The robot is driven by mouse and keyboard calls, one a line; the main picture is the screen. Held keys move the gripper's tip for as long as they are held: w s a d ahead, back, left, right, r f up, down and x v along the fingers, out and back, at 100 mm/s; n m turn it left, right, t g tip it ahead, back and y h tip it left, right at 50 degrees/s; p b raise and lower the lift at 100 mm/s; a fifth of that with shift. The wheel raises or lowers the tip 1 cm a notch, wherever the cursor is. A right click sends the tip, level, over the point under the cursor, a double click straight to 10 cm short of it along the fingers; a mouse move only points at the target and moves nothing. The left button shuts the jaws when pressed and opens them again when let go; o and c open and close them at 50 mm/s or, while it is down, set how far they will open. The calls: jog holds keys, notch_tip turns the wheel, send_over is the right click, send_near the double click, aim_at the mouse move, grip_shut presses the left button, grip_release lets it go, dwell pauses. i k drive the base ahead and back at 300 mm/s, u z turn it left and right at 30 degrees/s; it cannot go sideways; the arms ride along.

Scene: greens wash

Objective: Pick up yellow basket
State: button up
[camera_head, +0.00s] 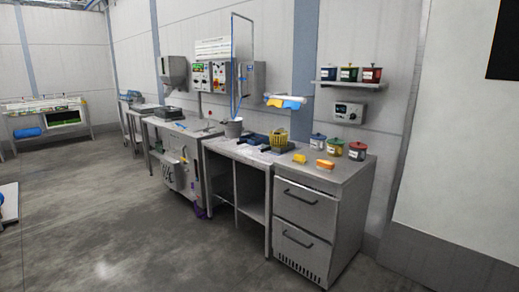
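A small yellow basket (279,141) stands upright on the metal counter along the wall, near the middle of the camera view. It sits at the right end of a dark blue and black area on the counter, which may be a sink or tray. I cannot tell whether anything is inside the basket. My gripper is not in this view.
Yellow-orange items (324,164) and lidded pots (357,150) stand right of the basket. A grey bucket (233,128) stands to its left. A drawer cabinet (305,222) is below at the right. The grey floor (125,225) in front is clear.

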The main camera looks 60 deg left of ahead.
aim_at(277, 139)
jog(key=u, duration=2.5)
jog(key=i, duration=3.2)
jog(key=z, duration=1.05)
